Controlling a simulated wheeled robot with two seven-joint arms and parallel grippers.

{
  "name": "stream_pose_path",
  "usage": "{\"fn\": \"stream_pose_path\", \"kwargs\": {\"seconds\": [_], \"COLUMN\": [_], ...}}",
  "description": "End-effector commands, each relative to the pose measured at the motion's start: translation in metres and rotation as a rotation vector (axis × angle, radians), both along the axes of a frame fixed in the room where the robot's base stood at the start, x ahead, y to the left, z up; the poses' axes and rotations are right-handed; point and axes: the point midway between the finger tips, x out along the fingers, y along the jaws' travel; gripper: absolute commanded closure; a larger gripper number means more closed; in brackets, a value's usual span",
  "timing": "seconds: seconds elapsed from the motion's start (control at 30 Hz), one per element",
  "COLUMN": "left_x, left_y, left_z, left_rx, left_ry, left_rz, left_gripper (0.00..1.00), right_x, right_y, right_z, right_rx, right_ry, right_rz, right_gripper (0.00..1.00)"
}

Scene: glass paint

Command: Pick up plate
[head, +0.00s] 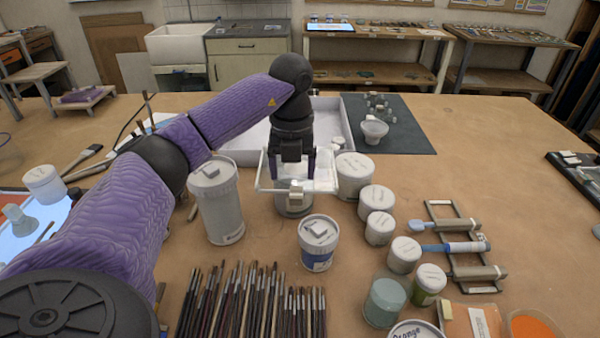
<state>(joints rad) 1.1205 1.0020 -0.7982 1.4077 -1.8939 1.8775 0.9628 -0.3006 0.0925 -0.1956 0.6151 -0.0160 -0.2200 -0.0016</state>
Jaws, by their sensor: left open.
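A pale, flat square piece (325,180), which looks like the plate, sits around and below my left gripper (293,178) in the middle of the table. My left gripper points down with its two dark purple fingers apart, over the piece. My right gripper does not show.
A white tray (333,119) lies behind the gripper, beside a dark mat (408,137) with a small bowl (374,131). The right rear table is clear.

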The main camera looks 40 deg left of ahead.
Motion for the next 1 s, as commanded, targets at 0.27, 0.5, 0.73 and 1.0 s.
{"fn": "stream_pose_path", "kwargs": {"seconds": [0.27, 0.5, 0.73, 1.0], "left_x": [0.002, 0.002, 0.002, 0.002], "left_y": [-0.005, -0.005, -0.006, -0.006], "left_z": [-0.052, -0.060, -0.059, -0.059], "left_rx": [-0.003, -0.003, -0.004, -0.004], "left_ry": [0.001, -0.003, -0.003, -0.003], "left_rz": [-0.003, -0.004, -0.005, -0.006], "left_gripper": [0.21, 0.21, 0.59, 1.00], "right_x": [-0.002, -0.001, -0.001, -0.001], "right_y": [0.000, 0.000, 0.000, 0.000], "right_z": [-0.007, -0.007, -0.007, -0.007], "right_rx": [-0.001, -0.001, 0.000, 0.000], "right_ry": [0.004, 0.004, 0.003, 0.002], "right_rz": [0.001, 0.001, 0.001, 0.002], "right_gripper": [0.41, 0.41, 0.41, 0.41]}}
